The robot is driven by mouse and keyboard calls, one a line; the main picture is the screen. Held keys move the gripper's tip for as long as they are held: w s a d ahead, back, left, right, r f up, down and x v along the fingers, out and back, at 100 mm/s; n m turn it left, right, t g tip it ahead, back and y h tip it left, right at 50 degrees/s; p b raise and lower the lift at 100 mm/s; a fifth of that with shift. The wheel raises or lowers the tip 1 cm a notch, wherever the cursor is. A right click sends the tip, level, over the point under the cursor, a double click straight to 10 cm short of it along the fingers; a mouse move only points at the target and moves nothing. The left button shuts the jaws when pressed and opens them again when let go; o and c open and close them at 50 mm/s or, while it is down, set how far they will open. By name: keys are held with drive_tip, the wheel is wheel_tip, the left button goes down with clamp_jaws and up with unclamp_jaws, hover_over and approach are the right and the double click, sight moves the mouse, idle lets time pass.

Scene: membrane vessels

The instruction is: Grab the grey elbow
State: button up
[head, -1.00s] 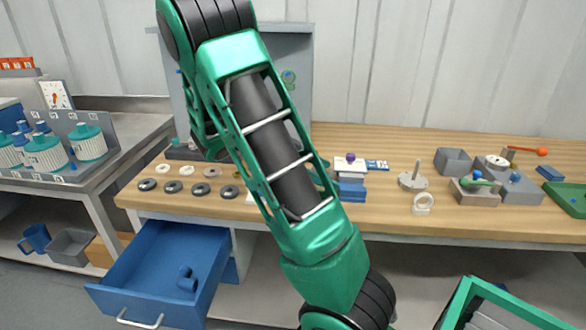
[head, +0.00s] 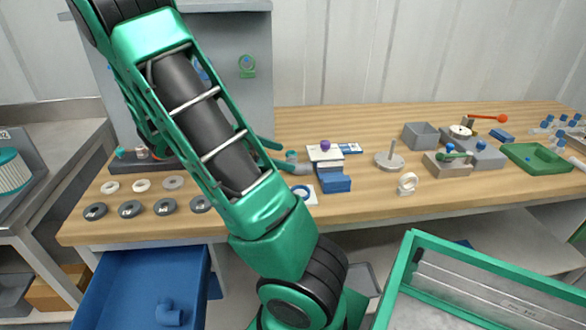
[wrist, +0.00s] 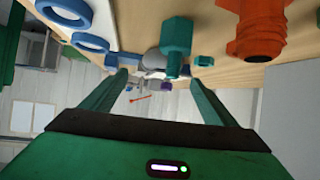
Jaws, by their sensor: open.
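A grey, pipe-like piece (head: 300,168), likely the grey elbow, lies on the bench just right of my forearm, beside a small teal fitting (head: 291,156). My arm partly hides it. In the wrist view a rounded grey piece (wrist: 152,60) shows between and beyond my fingers, partly behind a teal hex-headed fitting (wrist: 177,38). My gripper (wrist: 158,78) is open, fingers apart, with nothing held. In the head view my forearm hides most of it.
An orange threaded fitting (wrist: 262,28) and blue rings (wrist: 90,42) are close by. A white block with a purple knob (head: 325,146) stands to the right. Dark rings (head: 130,209) lie left. An open blue drawer (head: 120,285) juts out, holding a blue elbow (head: 168,312).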

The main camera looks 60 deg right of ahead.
sight(296, 161)
drive_tip(key=shift+x, duration=2.65)
drive_tip(key=shift+a, duration=0.1)
drive_tip(key=shift+c, duration=0.7)
drive_tip(key=c, duration=1.1)
